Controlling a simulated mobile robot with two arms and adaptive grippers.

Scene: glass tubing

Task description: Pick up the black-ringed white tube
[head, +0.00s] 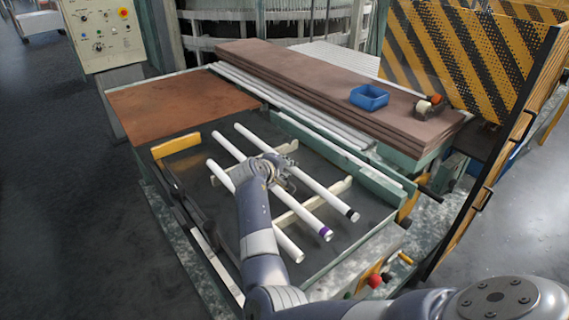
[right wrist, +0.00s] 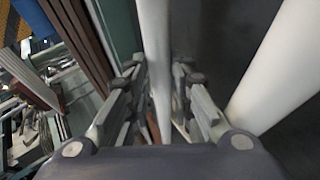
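The black-ringed white tube (head: 333,200) lies on cream supports, the rightmost of three tubes, with its black ring at the near end. The purple-ringed tube (head: 308,217) lies left of it, and another white tube (head: 284,241) further left. My right gripper (head: 287,172) is over the middle of the black-ringed tube in the head view. In the right wrist view, its open fingers (right wrist: 158,85) point along either side of a white tube (right wrist: 153,35), by position the black-ringed one; its ring is out of that view. Contact cannot be told. My left gripper is not in view.
Another white tube (right wrist: 285,65) runs close beside the fingers in the right wrist view. A green side rail (head: 345,160) borders the rack. A yellow block (head: 176,145) stands at the left.

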